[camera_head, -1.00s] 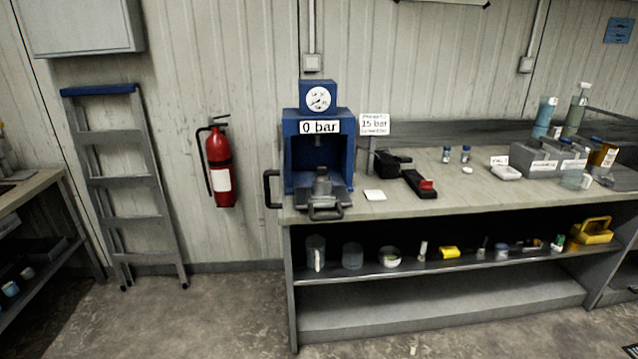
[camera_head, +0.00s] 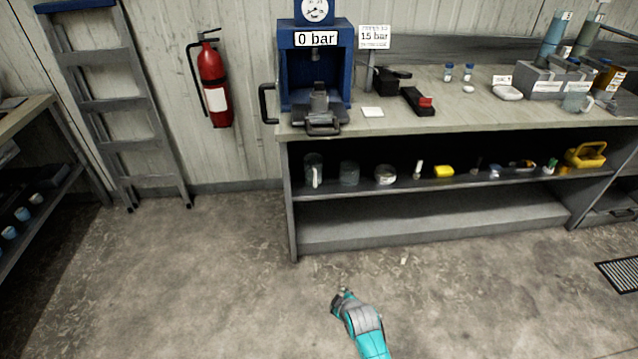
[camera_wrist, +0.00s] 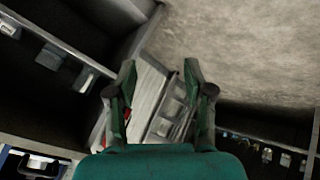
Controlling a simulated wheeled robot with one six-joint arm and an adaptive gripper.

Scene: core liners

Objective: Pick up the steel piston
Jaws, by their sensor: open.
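A grey steel piece (camera_head: 319,101), which may be the steel piston, stands upright on the base of the blue press (camera_head: 285,65) on the workbench. It is small, and I cannot tell its exact form. My gripper (camera_head: 343,293) shows low in the head view, at the end of my teal arm, over the floor in front of the bench and well apart from the press. In the wrist view my gripper (camera_wrist: 160,72) has its two green fingers spread with nothing between them. I cannot identify the piston in the wrist view.
A red-tipped dark tool (camera_head: 418,101) lies right of the press.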

